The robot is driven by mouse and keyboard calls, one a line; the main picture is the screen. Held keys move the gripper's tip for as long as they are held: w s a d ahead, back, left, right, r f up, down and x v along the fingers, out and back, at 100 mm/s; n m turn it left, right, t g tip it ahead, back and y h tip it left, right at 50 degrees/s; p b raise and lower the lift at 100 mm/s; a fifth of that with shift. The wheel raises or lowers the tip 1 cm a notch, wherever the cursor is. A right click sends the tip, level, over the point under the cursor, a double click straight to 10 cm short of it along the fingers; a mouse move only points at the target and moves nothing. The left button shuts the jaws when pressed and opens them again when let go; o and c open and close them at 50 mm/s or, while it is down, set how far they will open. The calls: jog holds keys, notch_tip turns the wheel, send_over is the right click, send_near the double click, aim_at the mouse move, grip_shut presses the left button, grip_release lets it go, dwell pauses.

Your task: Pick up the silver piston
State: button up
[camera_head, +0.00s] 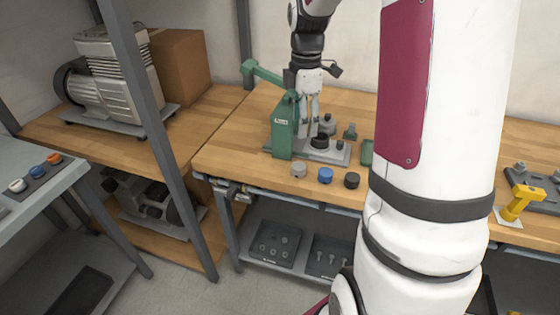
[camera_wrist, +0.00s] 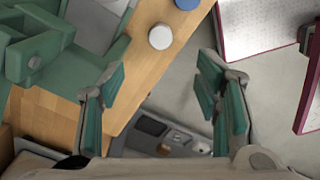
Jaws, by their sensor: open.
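The silver piston (camera_head: 299,170) stands on the wooden bench near its front edge, at the left end of a short row. In the wrist view it is a pale round top (camera_wrist: 161,36) near the bench edge, beyond and between my fingers. My gripper (camera_head: 308,118) is beside the green press, behind and above the piston in the head view. Its two green-padded fingers (camera_wrist: 160,85) are spread apart with nothing between them.
A blue piston (camera_head: 325,175) and a black one (camera_head: 351,180) stand right of the silver one. The green press (camera_head: 283,128) stands close behind. A side bench (camera_head: 40,215) holds white, blue and orange pieces. A yellow-handled tool (camera_head: 522,202) lies far right.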

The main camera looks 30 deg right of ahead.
aim_at(299, 166)
notch_tip(299, 166, down, 15)
jog(key=shift+b, duration=0.45)
jog(key=c, duration=1.3)
